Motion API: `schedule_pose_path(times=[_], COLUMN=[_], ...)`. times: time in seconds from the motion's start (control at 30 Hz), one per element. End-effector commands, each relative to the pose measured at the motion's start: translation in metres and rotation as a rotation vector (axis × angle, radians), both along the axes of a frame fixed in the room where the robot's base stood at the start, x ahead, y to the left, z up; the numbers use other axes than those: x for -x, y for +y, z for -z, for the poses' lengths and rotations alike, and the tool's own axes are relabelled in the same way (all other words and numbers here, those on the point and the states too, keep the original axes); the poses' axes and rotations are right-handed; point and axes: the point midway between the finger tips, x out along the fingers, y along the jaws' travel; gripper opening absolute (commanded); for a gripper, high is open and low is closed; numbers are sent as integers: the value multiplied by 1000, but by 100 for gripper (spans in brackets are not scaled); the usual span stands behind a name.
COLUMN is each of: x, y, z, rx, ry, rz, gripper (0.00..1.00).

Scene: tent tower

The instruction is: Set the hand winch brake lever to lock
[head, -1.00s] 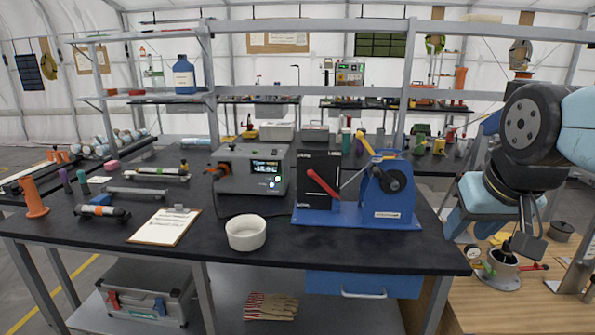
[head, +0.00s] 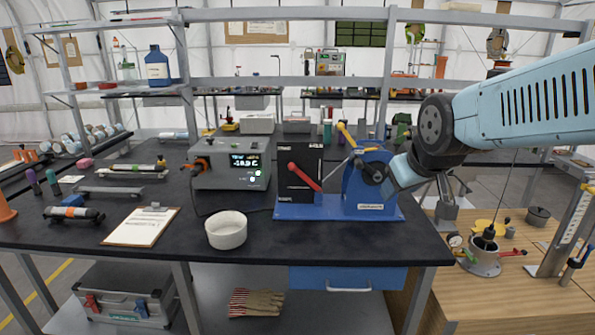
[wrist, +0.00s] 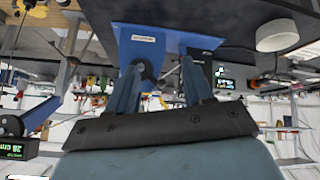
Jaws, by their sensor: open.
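The hand winch is a blue unit on a blue base plate (head: 335,212) at the bench's front right edge. A black panel (head: 298,190) on its left carries a red lever (head: 303,176), its knob at upper left and its arm sloping down right. A yellow handle (head: 346,134) slants up from the blue housing (head: 362,192). My gripper (head: 398,178) is beside the housing's right side, near its dark crank hub. In the upside-down wrist view, the open gripper (wrist: 160,78) has its fingers spread before the winch base (wrist: 165,40). The red lever is not distinguishable there.
A white bowl (head: 226,231) stands left of the winch, with a grey display unit (head: 232,165) behind it. A clipboard (head: 142,226) lies farther left. A shelf post (head: 388,75) rises behind the winch. A wooden bench (head: 500,285) with a pot and gauge is at right.

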Motion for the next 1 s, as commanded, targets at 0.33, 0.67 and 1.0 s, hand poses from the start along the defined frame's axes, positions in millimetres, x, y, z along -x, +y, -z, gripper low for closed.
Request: schedule_pose_path(times=[0.33, 0.67, 1.0], x=[-114, -185, -214], y=[48, 103, 153], z=[33, 69, 106], rx=[225, 455, 683], ry=[-278, -572, -853], rz=[-332, -569, -703], gripper=[51, 51, 51])
